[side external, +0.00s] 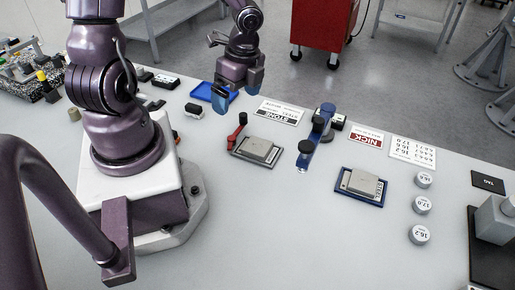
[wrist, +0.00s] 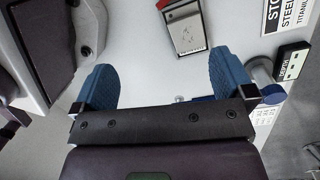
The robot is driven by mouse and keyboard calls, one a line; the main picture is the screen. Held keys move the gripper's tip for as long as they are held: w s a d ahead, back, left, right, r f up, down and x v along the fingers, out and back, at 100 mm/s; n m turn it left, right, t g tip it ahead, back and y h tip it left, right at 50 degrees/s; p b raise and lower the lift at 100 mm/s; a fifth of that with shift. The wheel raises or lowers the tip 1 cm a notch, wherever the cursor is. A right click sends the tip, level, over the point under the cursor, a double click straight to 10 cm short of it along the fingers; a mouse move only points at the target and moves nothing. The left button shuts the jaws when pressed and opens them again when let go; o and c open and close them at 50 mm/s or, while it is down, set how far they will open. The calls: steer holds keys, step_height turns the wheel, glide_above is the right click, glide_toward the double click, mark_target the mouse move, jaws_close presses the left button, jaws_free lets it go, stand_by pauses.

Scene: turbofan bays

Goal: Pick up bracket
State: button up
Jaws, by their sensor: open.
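No part is clearly marked as the bracket, and I cannot tell which piece it is. One flat grey piece (side external: 255,148) lies on a dark plate near the middle of the bench; it also shows at the top of the wrist view (wrist: 184,25). A similar grey piece (side external: 362,183) lies on a blue-edged plate further right. My gripper (side external: 238,92) hangs above the back of the bench, left of the white cards. Its blue fingers are spread wide and empty in the wrist view (wrist: 159,62), with bare bench between them.
A red-handled tool (side external: 237,132) stands beside the nearer plate. A blue upright tool (side external: 316,138) stands between the two plates. A blue tray (side external: 209,92) lies near my gripper. Round weights (side external: 420,205) stand at right. The front of the bench is clear.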

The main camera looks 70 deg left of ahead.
steer(key=w+d+f+m+t, duration=0.2)
steer(key=w+m, duration=0.2)
steer(key=m, duration=0.7)
glide_above(258, 145)
steer(key=shift+h, duration=0.3)
steer(key=f, duration=0.7)
steer(key=shift+s+d+f, duration=0.15)
steer(key=shift+s+d, duration=0.1)
steer(key=shift+w+a+f, duration=0.1)
steer(key=shift+f, duration=1.25)
steer(key=shift+w+a+f, duration=0.1)
steer(key=shift+f, duration=1.25)
steer(key=shift+c, duration=0.5)
steer(key=c, duration=0.9)
steer(key=shift+r, duration=0.1)
